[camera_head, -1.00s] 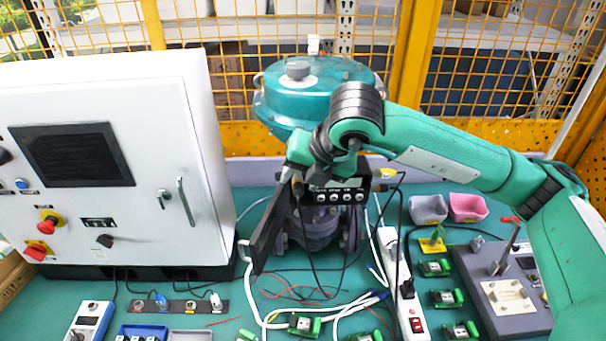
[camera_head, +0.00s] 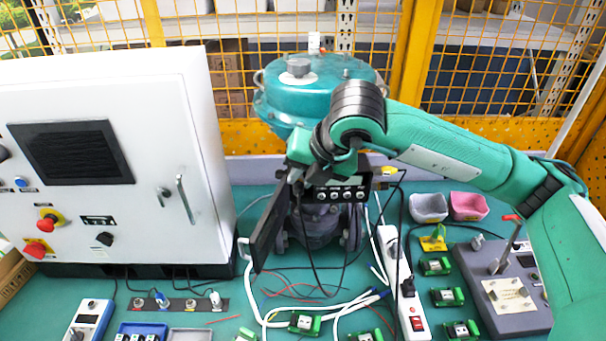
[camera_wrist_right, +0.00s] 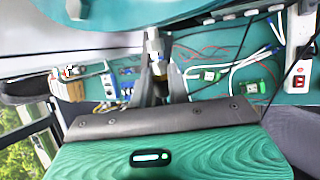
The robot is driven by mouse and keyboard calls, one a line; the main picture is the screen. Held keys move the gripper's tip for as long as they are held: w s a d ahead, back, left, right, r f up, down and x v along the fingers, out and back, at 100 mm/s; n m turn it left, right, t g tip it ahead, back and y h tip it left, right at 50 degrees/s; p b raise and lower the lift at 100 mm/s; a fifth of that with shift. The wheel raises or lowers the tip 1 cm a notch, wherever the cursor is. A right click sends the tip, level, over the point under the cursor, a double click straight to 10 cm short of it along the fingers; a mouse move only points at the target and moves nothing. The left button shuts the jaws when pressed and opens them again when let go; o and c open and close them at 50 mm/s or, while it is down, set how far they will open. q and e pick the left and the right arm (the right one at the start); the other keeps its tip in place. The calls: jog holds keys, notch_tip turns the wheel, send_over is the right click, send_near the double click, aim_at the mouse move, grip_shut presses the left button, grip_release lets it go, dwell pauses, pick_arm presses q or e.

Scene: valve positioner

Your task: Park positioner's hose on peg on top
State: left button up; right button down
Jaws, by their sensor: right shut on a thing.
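The positioner (camera_head: 343,191) is a dark box with a small display and a row of round buttons, on the front of the valve below the teal actuator (camera_head: 318,98). My right gripper (camera_head: 297,184) is at the positioner's left edge, partly hidden by my own wrist. In the right wrist view the right gripper (camera_wrist_right: 160,84) is shut on the hose end (camera_wrist_right: 154,45), which has a brass and metal fitting. The fitting points up in that picture, near the teal rim. I cannot make out the peg for certain. My left gripper is not in view.
A white control cabinet (camera_head: 110,150) stands close on the left. A white power strip (camera_head: 390,245), loose cables (camera_head: 300,290) and green modules (camera_head: 447,297) lie on the teal bench. Grey and pink bins (camera_head: 468,206) stand at the right. A yellow mesh fence (camera_head: 480,70) is behind.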

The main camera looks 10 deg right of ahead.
aim_at(298, 194)
jog(key=shift+s+r, duration=0.1)
jog(key=shift+s, duration=0.25)
jog(key=shift+s+a+b, duration=0.2)
jog(key=shift+s+b, duration=0.35)
jog(key=shift+s, duration=0.1)
dwell(0.5)
jog(key=shift+s+a+b, duration=0.15)
jog(key=shift+s+b, duration=0.25)
jog(key=shift+s, duration=0.25)
jog(key=shift+s+a+b, duration=0.2)
jog(key=shift+s+b, duration=0.3)
jog(key=shift+s, duration=0.7)
